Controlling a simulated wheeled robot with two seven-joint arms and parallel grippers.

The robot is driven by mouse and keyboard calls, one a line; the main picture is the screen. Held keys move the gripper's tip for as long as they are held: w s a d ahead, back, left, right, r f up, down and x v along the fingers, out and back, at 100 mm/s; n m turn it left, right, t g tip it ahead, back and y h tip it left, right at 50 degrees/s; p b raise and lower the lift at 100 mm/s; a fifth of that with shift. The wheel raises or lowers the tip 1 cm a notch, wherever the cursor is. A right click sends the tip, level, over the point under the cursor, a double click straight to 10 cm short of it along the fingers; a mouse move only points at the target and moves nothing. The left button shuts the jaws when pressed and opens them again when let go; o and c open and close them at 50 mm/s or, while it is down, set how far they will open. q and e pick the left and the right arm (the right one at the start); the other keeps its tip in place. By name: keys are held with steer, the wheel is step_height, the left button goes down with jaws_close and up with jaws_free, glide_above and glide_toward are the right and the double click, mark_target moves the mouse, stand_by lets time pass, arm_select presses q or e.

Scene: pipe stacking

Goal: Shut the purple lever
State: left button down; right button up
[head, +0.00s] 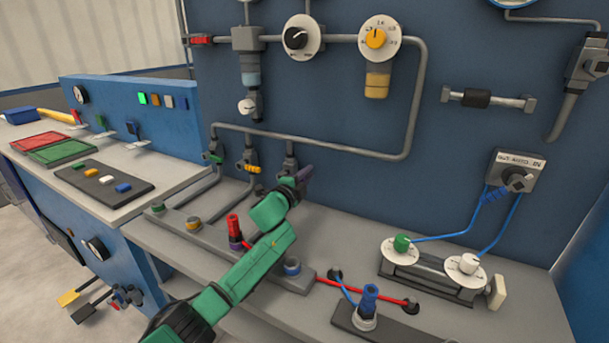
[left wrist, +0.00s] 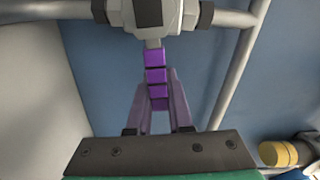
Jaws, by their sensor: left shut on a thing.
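The purple lever (left wrist: 155,74) shows in the left wrist view as a segmented bar, running from a grey valve body (left wrist: 152,18) down between my fingers. My left gripper (left wrist: 157,86) is shut on it, with one finger on each side. In the head view my left gripper (head: 302,176) is at the rightmost of three small pipe valves low on the blue panel. The lever is largely hidden there by the gripper, so its angle is hard to tell. My right gripper is not in view.
To the left are valves with a yellow handle (head: 252,169) and a green handle (head: 212,157). A red fitting (head: 234,226) stands upright beside my left arm. Grey pipes (head: 330,147) run above.

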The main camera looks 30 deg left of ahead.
arm_select(q)
steer(key=shift+f+m+b, duration=0.5)
steer(key=shift+f+m, duration=0.05)
steer(key=shift+m, duration=0.35)
steer(key=c, duration=0.8)
jaws_free()
steer(key=shift+f, duration=0.1)
steer(key=s, duration=0.7)
steer(key=shift+s, duration=0.25)
